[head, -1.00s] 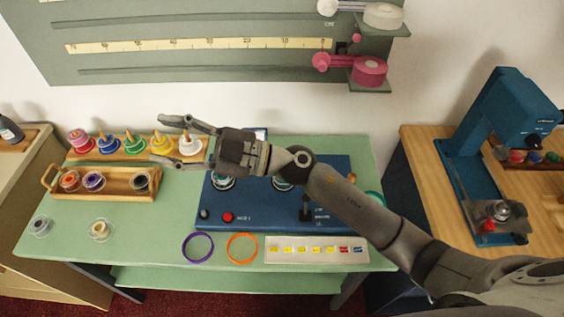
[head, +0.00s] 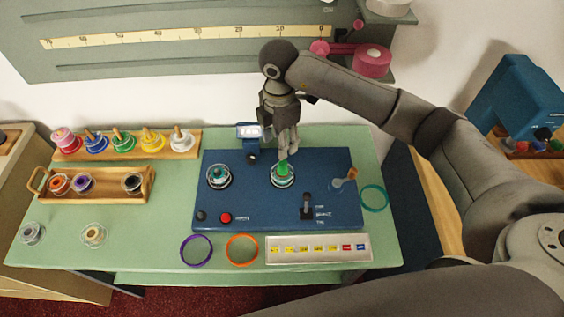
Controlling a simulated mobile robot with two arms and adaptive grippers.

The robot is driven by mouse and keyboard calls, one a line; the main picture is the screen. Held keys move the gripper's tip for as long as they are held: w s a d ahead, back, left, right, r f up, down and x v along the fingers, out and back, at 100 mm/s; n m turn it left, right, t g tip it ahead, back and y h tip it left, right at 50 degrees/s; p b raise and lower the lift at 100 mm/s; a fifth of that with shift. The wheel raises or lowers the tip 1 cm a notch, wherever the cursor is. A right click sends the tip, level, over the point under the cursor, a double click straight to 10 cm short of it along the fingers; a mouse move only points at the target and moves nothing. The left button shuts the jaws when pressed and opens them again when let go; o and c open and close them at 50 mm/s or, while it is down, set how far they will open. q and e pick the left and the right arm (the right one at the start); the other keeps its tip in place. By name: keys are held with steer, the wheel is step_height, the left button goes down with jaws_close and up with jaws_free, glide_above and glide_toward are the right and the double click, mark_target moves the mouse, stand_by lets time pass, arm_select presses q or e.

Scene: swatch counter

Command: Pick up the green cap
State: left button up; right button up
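A small upright green piece, which looks like the green cap (head: 283,168), stands at the right-hand round glass holder (head: 283,182) on the blue panel. My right gripper (head: 287,153) points down directly above it, with its fingertips at or just over its top. The fingers look close together, seen nearly edge-on, so I cannot tell whether they touch or grip it. My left gripper is not in view.
The blue panel (head: 262,207) also carries another glass holder (head: 218,176), a red button (head: 225,218) and a black lever (head: 307,206). A rack of coloured rings (head: 188,153) and a wooden tray (head: 112,191) stand left. Purple (head: 196,250) and orange (head: 242,249) rings lie in front.

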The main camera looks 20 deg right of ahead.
glide_above(283, 162)
steer(key=f, duration=0.3)
steer(key=f+p, duration=0.1)
steer(key=shift+a+f, duration=0.15)
steer(key=shift+a, duration=0.2)
steer(key=f, duration=0.1)
steer(key=f+p, duration=0.1)
steer(key=f, duration=0.1)
steer(key=f+p, duration=0.1)
steer(key=shift+s+d+f, duration=0.1)
steer(key=shift+d+f, duration=0.25)
steer(key=shift+f, duration=0.3)
steer(key=c, duration=0.8)
